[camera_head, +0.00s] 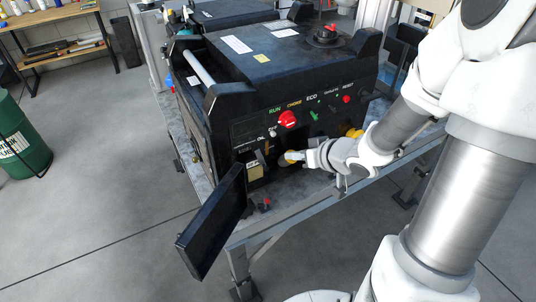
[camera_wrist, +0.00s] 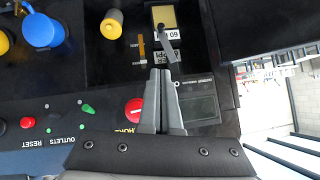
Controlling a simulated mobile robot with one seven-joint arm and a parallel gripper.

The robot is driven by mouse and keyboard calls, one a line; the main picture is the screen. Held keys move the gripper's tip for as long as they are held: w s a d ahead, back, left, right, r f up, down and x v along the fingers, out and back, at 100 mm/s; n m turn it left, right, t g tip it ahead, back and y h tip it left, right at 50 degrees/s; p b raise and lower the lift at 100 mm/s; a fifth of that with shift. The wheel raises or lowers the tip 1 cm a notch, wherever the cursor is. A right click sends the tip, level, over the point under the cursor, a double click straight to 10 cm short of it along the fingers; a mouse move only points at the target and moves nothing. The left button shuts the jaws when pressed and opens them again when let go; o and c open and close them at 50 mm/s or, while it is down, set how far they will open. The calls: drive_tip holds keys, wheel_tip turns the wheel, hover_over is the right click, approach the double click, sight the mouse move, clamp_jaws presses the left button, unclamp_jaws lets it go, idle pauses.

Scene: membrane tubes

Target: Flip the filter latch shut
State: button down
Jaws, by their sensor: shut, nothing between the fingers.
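A tan filter block (camera_head: 255,171) sits in an open bay at the lower left of the black generator's front. It also shows at the top of the wrist view (camera_wrist: 163,16). A thin grey latch lever (camera_wrist: 170,47) runs slantwise from a dark pivot at the block's edge, its free end pointing toward my fingertips. My gripper (camera_wrist: 160,72) is shut and empty, its tips just short of the lever's free end; I cannot tell whether they touch. In the head view my gripper (camera_head: 290,157) is in front of the panel, right of the filter, with its fingertips unclear.
A black door (camera_head: 212,222) hangs open at the generator's lower left. The generator (camera_head: 262,62) stands on a metal bench (camera_head: 285,215). A red knob (camera_head: 287,119) is above my gripper. Yellow (camera_wrist: 111,24) and blue (camera_wrist: 42,30) caps lie left in the wrist view.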

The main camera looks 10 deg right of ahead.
drive_tip(key=b, duration=0.4)
approach(264, 164)
drive_tip(key=w+a, duration=0.1)
drive_tip(key=w, duration=0.2)
drive_tip(key=shift+w+a+f, duration=0.1)
drive_tip(key=shift+a+f, duration=0.05)
drive_tip(key=shift+f, duration=0.35)
drive_tip(key=shift+w+a+f, duration=0.15)
drive_tip(key=shift+f, duration=0.4)
drive_tip(key=shift+a+f+b, duration=0.15)
drive_tip(key=shift+f+b, duration=0.25)
drive_tip(key=shift+f, duration=0.2)
drive_tip(key=shift+a+p, duration=0.2)
drive_tip(key=shift+p, duration=1)
drive_tip(key=shift+y, duration=0.3)
drive_tip(key=shift+s+a+f, duration=0.15)
drive_tip(key=shift+a+f, duration=0.05)
drive_tip(key=shift+f, duration=0.05)
